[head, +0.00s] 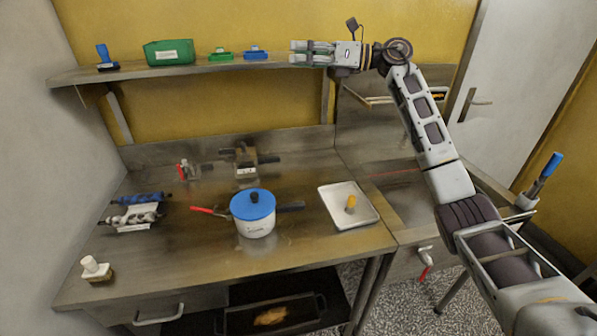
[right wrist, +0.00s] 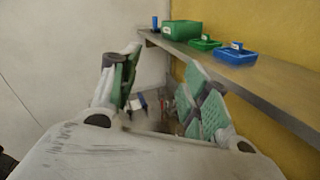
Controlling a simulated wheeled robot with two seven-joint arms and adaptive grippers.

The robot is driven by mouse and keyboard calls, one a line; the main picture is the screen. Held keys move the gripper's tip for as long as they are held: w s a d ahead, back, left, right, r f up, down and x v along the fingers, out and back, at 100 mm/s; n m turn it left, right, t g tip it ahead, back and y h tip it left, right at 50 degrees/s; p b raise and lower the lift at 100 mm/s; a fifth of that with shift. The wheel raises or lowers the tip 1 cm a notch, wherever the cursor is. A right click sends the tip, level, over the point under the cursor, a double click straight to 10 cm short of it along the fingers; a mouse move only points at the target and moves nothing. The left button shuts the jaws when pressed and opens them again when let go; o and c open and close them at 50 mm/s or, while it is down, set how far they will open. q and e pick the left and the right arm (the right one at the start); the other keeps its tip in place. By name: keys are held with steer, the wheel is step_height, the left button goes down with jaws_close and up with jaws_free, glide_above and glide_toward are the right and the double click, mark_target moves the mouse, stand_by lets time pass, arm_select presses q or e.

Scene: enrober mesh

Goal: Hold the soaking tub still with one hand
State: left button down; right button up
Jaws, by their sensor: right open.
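A white tub (head: 256,227) with a blue lid (head: 252,204) and a label too small to read stands upright on the steel bench; it looks like the soaking tub. A red-handled part sticks out on its left and a dark handle on its right. My right gripper (head: 293,53) is raised at the right part of the wall shelf, pointing left, well above and apart from the tub. Its jaws (right wrist: 160,85) are open and empty in the right wrist view. My left gripper is not in view.
The shelf (head: 180,69) bears a green box (head: 169,52), small green and blue trays and a blue-handled tool. On the bench (head: 180,260) are a white tray (head: 349,205), rollers (head: 133,217), a metal device (head: 245,165) and a white-topped block (head: 96,268).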

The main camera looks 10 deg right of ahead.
steer(key=s+a+f+n+g+h, duration=0.2)
steer(key=a+f+g+h, duration=0.1)
steer(key=a+f, duration=0.35)
steer(key=n+g+h, duration=0.4)
steer(key=n+h, duration=0.2)
steer(key=h, duration=0.8)
glide_above(299, 203)
step_height(299, 203, down, 24)
steer(key=shift+a+f, duration=0.1)
steer(key=shift+f, duration=0.05)
steer(key=shift+f, duration=0.15)
steer(key=shift+f, duration=5.85)
steer(key=shift+c, duration=0.2)
